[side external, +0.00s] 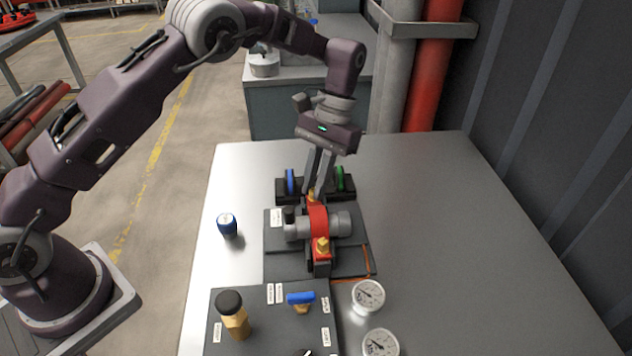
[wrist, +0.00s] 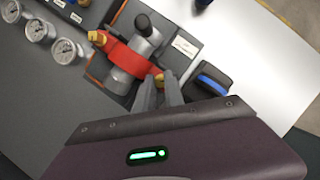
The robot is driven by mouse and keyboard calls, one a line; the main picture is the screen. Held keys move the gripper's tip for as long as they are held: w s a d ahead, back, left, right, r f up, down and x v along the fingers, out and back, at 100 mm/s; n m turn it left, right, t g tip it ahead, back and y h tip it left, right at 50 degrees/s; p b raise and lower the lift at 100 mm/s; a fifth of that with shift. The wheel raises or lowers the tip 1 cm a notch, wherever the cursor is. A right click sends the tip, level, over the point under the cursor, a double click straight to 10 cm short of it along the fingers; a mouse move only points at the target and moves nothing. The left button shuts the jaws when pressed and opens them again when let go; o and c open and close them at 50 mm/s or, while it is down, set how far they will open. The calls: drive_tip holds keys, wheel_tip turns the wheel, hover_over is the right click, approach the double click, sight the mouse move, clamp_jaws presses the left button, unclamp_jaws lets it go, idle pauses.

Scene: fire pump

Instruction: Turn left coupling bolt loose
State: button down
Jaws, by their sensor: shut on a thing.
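The red coupling (side external: 317,219) clamps around a grey pipe (side external: 340,224) on a dark plate on the table. One brass bolt (side external: 322,245) is at its near end; it also shows in the wrist view (wrist: 97,38). The other brass bolt (side external: 311,196) is at the far end, mostly hidden by my fingers, and partly shows in the wrist view (wrist: 158,78). My gripper (side external: 312,190) points down and is shut on this far bolt. In the wrist view my fingertips (wrist: 160,88) are right at it.
A blue-wheeled valve (side external: 290,181) and a green-wheeled valve (side external: 341,179) stand close beside my fingers. A blue-capped part (side external: 228,224) stands at left. A brass cylinder (side external: 233,316), blue-handled valve (side external: 301,299) and gauges (side external: 368,297) are in front. The table's right side is clear.

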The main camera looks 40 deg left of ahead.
drive_tip(key=n+h, duration=0.1)
drive_tip(key=n, duration=0.3)
drive_tip(key=shift+a+n+h, duration=0.1)
drive_tip(key=shift+n+h, duration=0.2)
drive_tip(key=shift+h, duration=0.1)
drive_tip(key=shift+s+a+n+t+h, duration=0.1)
drive_tip(key=shift+n+t+h, duration=0.5)
drive_tip(key=shift+n, duration=1.3)
drive_tip(key=c, duration=1.4)
unclamp_jaws()
drive_tip(key=shift+c, duration=0.2)
drive_tip(key=v, duration=0.7)
drive_tip(key=shift+s+r, duration=0.1)
drive_tip(key=shift+r, duration=0.05)
